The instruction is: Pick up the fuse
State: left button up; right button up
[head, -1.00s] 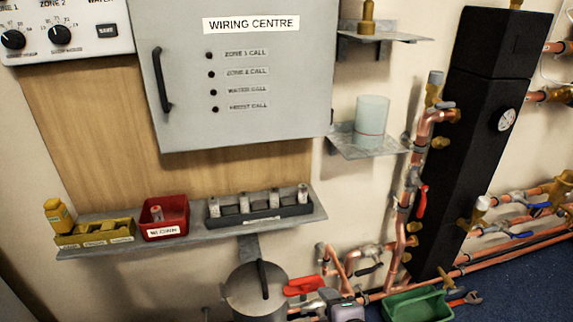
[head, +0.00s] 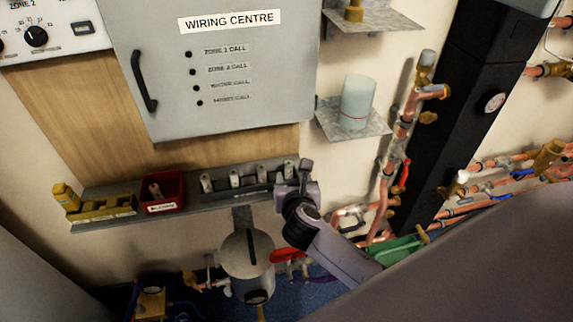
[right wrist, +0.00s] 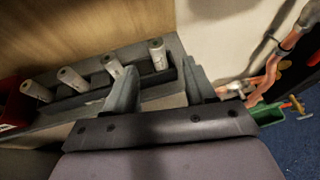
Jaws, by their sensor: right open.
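Several pale cylindrical fuses (head: 235,178) stand in a dark rack (head: 225,195) on the wall shelf; they also show in the right wrist view (right wrist: 73,78). My right gripper (head: 304,170) is at the right end of the rack. In the right wrist view its two fingers (right wrist: 160,76) are apart with nothing between them, and the rightmost fuse (right wrist: 157,55) appears just beyond the gap. My left gripper is not in view.
A yellow tray (head: 105,208) with a yellow bottle (head: 66,197) sits at the shelf's left end. The grey wiring cabinet (head: 225,80) hangs above. A small bracket shelf with a translucent cup (head: 357,100) and copper pipes (head: 385,190) are to the right.

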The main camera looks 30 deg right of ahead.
aim_at(289, 170)
jog(key=shift+b+x, duration=0.5)
jog(key=shift+x, duration=2.8)
jog(key=shift+a+f, duration=0.15)
grip_shut()
